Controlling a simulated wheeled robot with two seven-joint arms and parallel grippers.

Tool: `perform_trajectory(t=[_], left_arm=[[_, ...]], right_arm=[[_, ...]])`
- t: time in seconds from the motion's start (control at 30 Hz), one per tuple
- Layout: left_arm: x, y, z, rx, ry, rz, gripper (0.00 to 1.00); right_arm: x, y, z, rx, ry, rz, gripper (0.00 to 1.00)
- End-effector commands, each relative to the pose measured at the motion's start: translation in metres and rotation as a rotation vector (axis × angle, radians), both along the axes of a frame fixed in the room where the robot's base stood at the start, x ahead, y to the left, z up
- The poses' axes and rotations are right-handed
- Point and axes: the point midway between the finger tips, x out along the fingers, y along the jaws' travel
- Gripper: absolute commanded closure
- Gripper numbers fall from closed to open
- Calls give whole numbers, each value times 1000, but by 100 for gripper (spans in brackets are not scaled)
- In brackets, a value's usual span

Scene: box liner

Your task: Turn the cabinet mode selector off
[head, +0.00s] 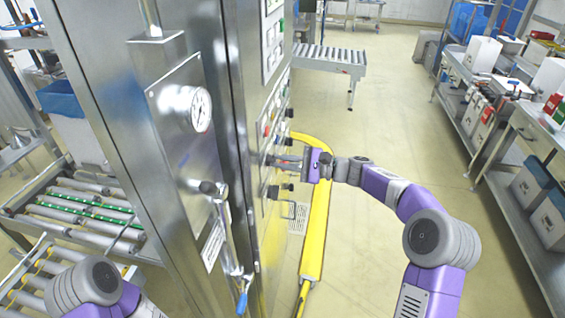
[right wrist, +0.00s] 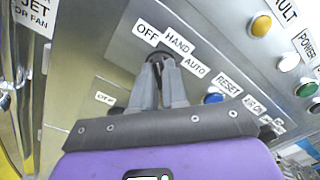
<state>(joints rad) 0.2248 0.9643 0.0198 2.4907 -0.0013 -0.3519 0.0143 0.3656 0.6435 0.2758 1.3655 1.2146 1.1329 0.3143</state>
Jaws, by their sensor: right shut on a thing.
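The steel cabinet (head: 190,145) stands at the centre-left of the head view, its control panel seen edge-on. My right gripper (head: 273,160) reaches the panel from the right. In the right wrist view my right gripper (right wrist: 161,62) is shut on the dark mode selector (right wrist: 151,57), under the labels OFF (right wrist: 146,32), HAND (right wrist: 177,38) and AUTO (right wrist: 195,66). The fingers hide most of the knob, so I cannot tell which label it points to. My left arm shows at the bottom left of the head view; its gripper is out of view.
A blue button (right wrist: 213,97) by the RESET label sits close right of the fingers. Yellow (right wrist: 261,25) and white (right wrist: 289,62) buttons are farther up the panel. A yellow floor rail (head: 315,235) runs beside the cabinet. The floor to the right is open up to steel benches (head: 500,200).

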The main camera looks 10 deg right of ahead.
Motion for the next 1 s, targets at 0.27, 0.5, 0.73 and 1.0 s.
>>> perform_trajectory(t=[0.27, 0.5, 0.73, 1.0], left_arm=[[0, 0, 0, 0, 0, 0, 57], [0, 0, 0, 0, 0, 0, 57], [0, 0, -2, 0, 0, 0, 57], [0, 0, -4, 0, 0, 0, 57]], right_arm=[[0, 0, 0, -1, -3, 0, 62], [0, -1, 0, 0, -1, 0, 62], [-9, -25, -1, -1, -1, -4, 62], [-25, -62, 0, -1, -2, -4, 62]])
